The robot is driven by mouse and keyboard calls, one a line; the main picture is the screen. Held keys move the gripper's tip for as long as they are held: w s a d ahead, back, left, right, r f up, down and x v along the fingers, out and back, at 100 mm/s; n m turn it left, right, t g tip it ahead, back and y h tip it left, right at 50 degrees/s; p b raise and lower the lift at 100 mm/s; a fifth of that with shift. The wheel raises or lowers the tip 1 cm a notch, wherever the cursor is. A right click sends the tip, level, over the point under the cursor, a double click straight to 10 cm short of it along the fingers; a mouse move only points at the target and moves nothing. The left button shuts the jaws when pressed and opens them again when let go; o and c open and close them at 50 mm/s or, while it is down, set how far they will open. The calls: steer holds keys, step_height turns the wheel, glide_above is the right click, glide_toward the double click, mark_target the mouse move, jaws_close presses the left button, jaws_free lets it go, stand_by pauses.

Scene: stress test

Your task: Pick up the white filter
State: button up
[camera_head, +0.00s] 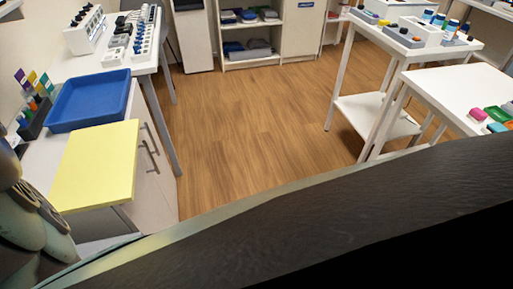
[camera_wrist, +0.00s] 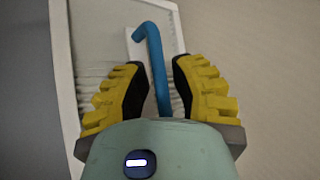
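In the wrist view my gripper (camera_wrist: 154,68) has its two yellow fingers with black pads spread apart. A blue hooked rod (camera_wrist: 157,62) shows between the fingers, with gaps on both sides; I cannot tell its depth. Behind it is a white-framed panel (camera_wrist: 60,62) with a streaked, pale inner face. I cannot tell whether this panel is the white filter. No thing in the head view is clearly a white filter, and my gripper's fingers do not show there.
At left, a blue tray (camera_head: 90,100) and a yellow board (camera_head: 97,165) lie on a counter. A white bench (camera_head: 142,68) holds racks behind. White tables (camera_head: 463,88) with small items stand at right. The wooden floor (camera_head: 240,130) between is clear.

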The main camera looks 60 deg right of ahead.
jaws_close()
steer(key=shift+r, duration=0.1)
stand_by(0.3)
